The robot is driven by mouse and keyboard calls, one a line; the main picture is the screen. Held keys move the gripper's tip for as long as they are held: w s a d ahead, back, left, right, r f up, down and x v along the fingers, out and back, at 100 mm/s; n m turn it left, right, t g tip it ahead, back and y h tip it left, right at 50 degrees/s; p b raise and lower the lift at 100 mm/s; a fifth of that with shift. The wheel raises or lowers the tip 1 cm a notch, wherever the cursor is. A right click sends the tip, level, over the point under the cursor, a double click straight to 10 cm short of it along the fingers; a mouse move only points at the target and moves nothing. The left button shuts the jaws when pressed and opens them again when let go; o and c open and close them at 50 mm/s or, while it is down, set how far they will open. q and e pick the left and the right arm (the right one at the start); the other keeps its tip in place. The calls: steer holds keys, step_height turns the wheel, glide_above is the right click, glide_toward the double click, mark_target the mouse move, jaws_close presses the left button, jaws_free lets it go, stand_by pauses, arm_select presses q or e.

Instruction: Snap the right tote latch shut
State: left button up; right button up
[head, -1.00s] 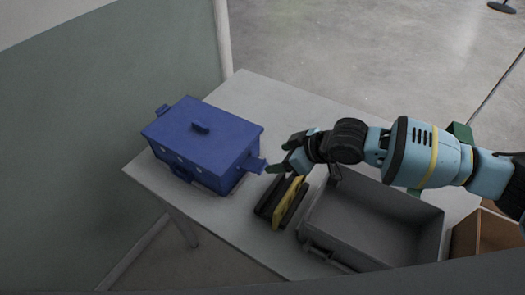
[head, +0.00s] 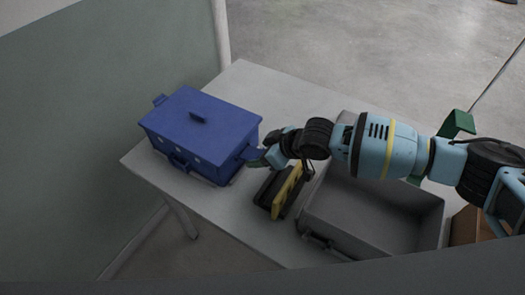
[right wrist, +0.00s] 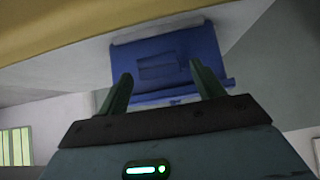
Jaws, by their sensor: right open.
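The blue tote (head: 203,128) stands on the far left part of the table, with its lid on and a small handle on top. Its right latch (head: 251,153) juts out from the right side in the head view, and my right gripper (head: 266,158) is right at its outer end. I cannot tell whether they touch. In the right wrist view the tote's side (right wrist: 190,47) and a blue latch plate (right wrist: 160,66) show between and beyond the two green fingers of my open right gripper (right wrist: 161,70). My left gripper is not in view.
A black and yellow case (head: 279,190) lies between the tote and an open grey bin (head: 325,238), just below my right wrist. The grey table (head: 243,92) is bare behind the tote. A wall panel (head: 110,110) rises at the left.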

steer(key=c, duration=1)
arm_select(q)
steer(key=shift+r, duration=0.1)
